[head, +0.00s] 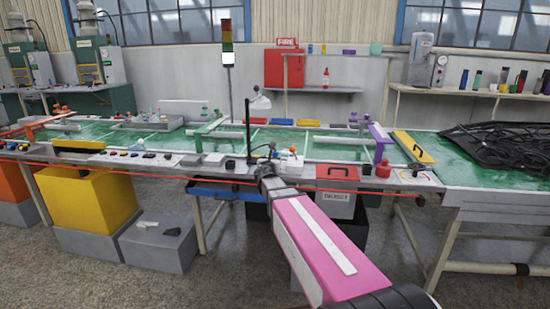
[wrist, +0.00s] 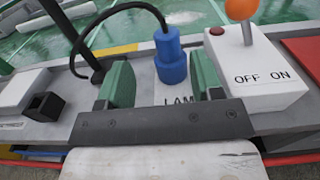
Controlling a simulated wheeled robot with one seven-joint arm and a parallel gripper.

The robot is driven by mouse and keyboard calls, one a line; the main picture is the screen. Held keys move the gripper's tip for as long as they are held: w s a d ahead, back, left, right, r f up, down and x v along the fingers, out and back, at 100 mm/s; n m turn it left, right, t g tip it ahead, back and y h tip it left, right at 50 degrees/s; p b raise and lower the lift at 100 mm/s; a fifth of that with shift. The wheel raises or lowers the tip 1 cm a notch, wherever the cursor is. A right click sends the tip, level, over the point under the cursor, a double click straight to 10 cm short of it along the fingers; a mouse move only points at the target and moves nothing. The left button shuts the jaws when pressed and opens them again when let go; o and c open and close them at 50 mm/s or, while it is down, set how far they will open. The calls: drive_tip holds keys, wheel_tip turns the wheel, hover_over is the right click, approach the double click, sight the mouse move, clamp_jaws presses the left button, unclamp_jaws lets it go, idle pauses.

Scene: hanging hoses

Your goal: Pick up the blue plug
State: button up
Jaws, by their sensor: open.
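The blue plug (wrist: 171,62) stands upright on the grey bench edge in the wrist view, with a black hose rising from its top and curving to the left. My gripper (wrist: 161,72) is open, with its green fingers apart to the left and right of the plug. The plug appears between the fingers and a little beyond them; I cannot tell whether either finger touches it. In the head view my gripper (head: 266,166) is at the bench's front edge, below the desk lamp. The plug is too small to make out there.
A white OFF/ON switch box (wrist: 252,75) with an orange-knobbed lever stands close to the right finger. A black square socket (wrist: 44,106) lies to the left.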

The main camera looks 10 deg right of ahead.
sight(275, 155)
drive_tip(key=x, duration=0.6)
drive_tip(key=shift+w+d, duration=0.15)
drive_tip(key=shift+d, duration=0.3)
drive_tip(key=c, duration=1)
